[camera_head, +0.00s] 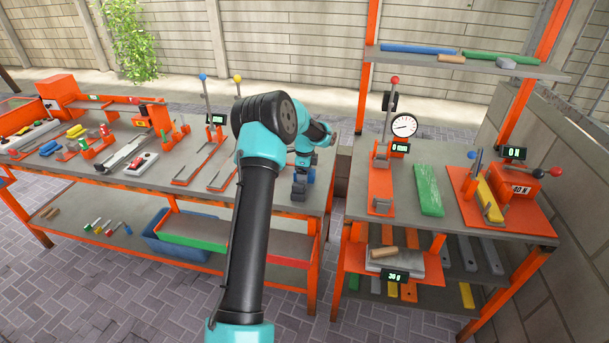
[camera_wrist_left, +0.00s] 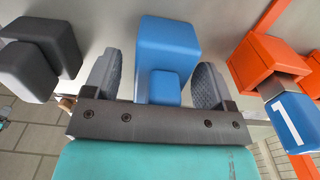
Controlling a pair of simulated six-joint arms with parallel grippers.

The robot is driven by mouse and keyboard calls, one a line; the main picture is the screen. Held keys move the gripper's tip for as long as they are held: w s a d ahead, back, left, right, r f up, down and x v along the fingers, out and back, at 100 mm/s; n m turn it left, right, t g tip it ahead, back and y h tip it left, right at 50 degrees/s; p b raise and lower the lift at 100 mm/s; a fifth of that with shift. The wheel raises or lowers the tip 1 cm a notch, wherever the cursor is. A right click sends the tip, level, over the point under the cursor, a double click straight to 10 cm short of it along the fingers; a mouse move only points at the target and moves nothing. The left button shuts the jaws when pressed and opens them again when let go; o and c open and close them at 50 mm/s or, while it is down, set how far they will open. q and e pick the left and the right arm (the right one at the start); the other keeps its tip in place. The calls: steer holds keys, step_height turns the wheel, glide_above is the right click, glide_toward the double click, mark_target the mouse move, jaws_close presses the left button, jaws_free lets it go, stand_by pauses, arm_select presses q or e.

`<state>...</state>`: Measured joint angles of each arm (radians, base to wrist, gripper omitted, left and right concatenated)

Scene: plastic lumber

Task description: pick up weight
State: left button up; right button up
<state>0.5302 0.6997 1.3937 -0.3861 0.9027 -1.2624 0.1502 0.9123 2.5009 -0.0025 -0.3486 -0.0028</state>
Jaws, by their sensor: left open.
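A blue block-shaped weight (camera_wrist_left: 168,50) with a small blue knob stands between the fingers of my left gripper (camera_wrist_left: 157,75) in the left wrist view. The fingers are open, one on each side of it, with a gap visible on the left; contact on the right is hard to tell. A dark grey block (camera_wrist_left: 40,55) of similar shape stands to the left of the gripper. In the head view my left arm reaches over the right end of the long bench, and the gripper (camera_head: 303,174) is small and partly hidden there. Grey blocks (camera_head: 299,191) show just below it.
An orange block with a blue piece marked 1 (camera_wrist_left: 287,118) is close on the right in the wrist view. The long bench (camera_head: 232,177) holds upright orange devices on its left. A second bench with a dial gauge (camera_head: 403,125) and green board (camera_head: 428,190) stands right, across a gap.

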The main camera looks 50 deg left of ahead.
arm_select(q)
jaws_close()
stand_by(0.6)
steer(key=shift+r, duration=0.1)
